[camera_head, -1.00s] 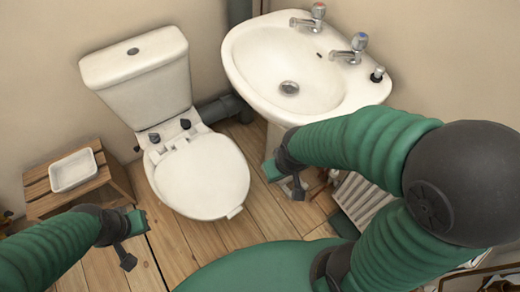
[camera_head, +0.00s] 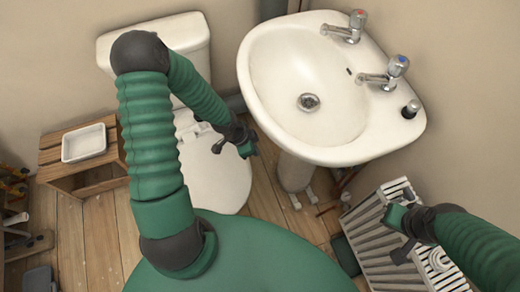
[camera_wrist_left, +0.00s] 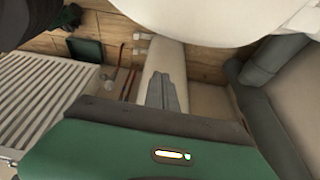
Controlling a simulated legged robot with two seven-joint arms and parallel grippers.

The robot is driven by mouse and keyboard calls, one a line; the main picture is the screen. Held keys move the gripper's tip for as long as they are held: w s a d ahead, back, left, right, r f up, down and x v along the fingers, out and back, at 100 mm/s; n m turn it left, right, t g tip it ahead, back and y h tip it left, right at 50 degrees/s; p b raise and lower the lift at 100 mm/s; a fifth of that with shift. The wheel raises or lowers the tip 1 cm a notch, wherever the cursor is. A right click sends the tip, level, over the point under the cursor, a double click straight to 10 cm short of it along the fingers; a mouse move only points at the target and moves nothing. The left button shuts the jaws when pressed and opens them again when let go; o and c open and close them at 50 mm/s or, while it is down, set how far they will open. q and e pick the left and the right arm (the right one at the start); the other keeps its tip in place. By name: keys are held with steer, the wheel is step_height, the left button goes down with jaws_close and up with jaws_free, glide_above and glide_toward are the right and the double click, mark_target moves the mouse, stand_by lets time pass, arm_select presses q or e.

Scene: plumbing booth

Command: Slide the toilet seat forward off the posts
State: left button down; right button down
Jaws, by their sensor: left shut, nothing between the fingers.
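The toilet seat (camera_head: 222,185) lies flat on the white toilet, closed, in the head view. My left arm crosses in front of its left part and of the cistern (camera_head: 190,32). The posts at the back of the seat are largely hidden by my left arm and hand, so I cannot tell how the seat sits on them. My left gripper (camera_head: 238,150) is shut and empty, over the right rear edge of the seat; I cannot tell whether it touches. Its closed fingers show in the left wrist view (camera_wrist_left: 164,94). My right gripper (camera_head: 398,232) is far right, away from the toilet.
The basin (camera_head: 310,125) and its pedestal (camera_head: 295,172) stand close right of the toilet. A slatted white rack (camera_head: 375,225) lies under my right gripper. A wooden stool (camera_head: 85,170) with a white dish (camera_head: 83,143) stands left. Wooden floor (camera_head: 95,240) is open at front left.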

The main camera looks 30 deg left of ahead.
arm_select(q)
steer(key=s+b+x, duration=0.1)
steer(key=b+x, duration=0.4)
steer(key=x, duration=0.6)
steer(key=s+a, duration=0.1)
steer(key=s+a+r, duration=0.1)
steer(key=a, duration=0.1)
steer(key=shift+s+a, duration=0.1)
steer(key=shift+s, duration=0.25)
